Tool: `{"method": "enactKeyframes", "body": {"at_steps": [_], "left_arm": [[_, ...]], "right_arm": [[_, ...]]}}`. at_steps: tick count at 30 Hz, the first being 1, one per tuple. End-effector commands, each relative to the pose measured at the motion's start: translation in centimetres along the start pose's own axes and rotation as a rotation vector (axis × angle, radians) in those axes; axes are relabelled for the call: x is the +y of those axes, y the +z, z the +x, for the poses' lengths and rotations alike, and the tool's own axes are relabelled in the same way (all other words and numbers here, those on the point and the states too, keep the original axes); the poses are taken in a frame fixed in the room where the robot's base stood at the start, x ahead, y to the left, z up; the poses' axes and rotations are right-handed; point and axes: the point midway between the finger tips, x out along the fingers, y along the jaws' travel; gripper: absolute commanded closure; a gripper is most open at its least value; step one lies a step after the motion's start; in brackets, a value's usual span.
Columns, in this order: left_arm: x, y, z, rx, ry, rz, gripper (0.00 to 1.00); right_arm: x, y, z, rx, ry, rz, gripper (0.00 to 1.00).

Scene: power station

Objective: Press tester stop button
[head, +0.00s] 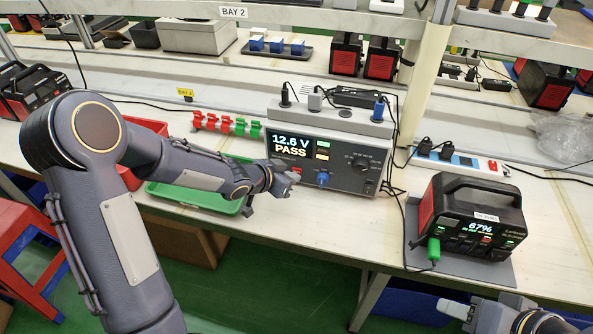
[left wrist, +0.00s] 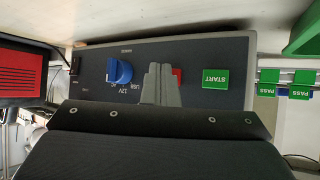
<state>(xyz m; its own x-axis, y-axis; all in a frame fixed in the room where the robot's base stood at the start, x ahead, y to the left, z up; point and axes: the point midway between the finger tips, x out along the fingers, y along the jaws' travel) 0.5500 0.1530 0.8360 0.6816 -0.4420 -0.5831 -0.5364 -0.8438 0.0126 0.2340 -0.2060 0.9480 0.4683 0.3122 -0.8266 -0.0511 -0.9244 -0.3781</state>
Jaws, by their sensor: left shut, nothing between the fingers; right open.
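The tester (head: 345,182) is a grey box on the bench; its screen (head: 292,146) reads 12.6 V PASS. Its red stop button (left wrist: 177,75) shows in the left wrist view, partly hidden behind my left gripper's fingers. The green START button (left wrist: 215,78) and the blue knob (left wrist: 119,71) lie on either side of it. My left gripper (head: 292,178) is shut and empty, with its fingertips close in front of the panel at the red button; it also shows in the left wrist view (left wrist: 160,80). Whether it touches the button I cannot tell. My right gripper (head: 457,309) is open at the lower right.
A green tray (head: 195,200) and a red bin (head: 130,180) sit left of the tester. Red and green clips (head: 225,125) stand behind. Cables run right of the tester.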

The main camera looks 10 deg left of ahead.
Motion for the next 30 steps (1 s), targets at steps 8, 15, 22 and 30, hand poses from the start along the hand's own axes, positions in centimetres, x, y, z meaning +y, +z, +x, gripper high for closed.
{"method": "enactKeyframes", "body": {"at_steps": [8,15,22,30], "left_arm": [[-0.11,-0.10,0.11,0.000,-0.001,0.000,1.00],[-0.16,-0.18,0.18,0.000,0.000,0.000,1.00],[-0.16,-0.15,0.21,0.000,0.000,0.000,1.00],[0.33,0.35,-0.46,0.001,0.000,0.001,1.00]], "right_arm": [[-0.04,-0.05,-0.09,0.000,0.000,0.000,0.53],[-0.09,-0.10,-0.19,0.000,0.000,0.000,0.53],[-0.08,-0.09,-0.17,0.000,0.000,0.000,0.53],[0.07,0.08,0.16,0.000,0.000,0.000,0.53]]}}
